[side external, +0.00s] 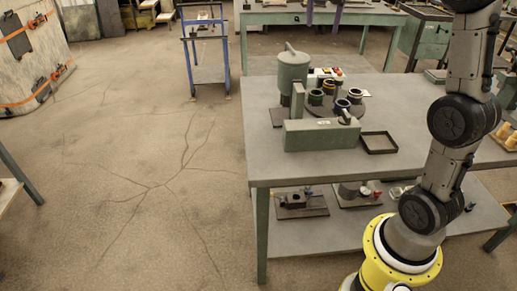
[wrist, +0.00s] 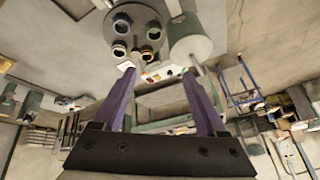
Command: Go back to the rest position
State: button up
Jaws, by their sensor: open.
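My gripper (wrist: 160,72) is open, with its two purple fingers apart and nothing between them in the wrist view. In the side external view, the purple fingers of my gripper (side external: 323,22) hang at the top edge, above and apart from the things on the workbench. A green cylindrical pot (side external: 292,72) stands on the bench; a short handle-like piece sticks out of its top. It also shows in the wrist view (wrist: 188,42). I cannot make out a ladle clearly. The rest of my gripper is outside the side external view.
A round dark tray (side external: 322,111) holds several cups beside the pot. A green block (side external: 320,136) and a square black frame (side external: 379,143) lie toward the front of the grey workbench (side external: 278,171). A blue cart (side external: 208,73) stands behind left.

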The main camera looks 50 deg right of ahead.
jog(key=s+a+n+t+y, duration=0.25)
jog(key=s+a+n, duration=0.45)
jog(key=s+a, duration=0.8)
jog(key=s+a+f+n+y, duration=0.1)
jog(key=s+a+f+n, duration=0.3)
jog(key=f, duration=0.2)
jog(key=s+a+f+n+y, duration=0.1)
jog(key=s+a+f+n, duration=0.3)
jog(key=f, duration=0.3)
jog(key=shift+s+a+n, duration=0.2)
jog(key=shift+s+n, duration=0.05)
jog(key=shift+n, duration=0.05)
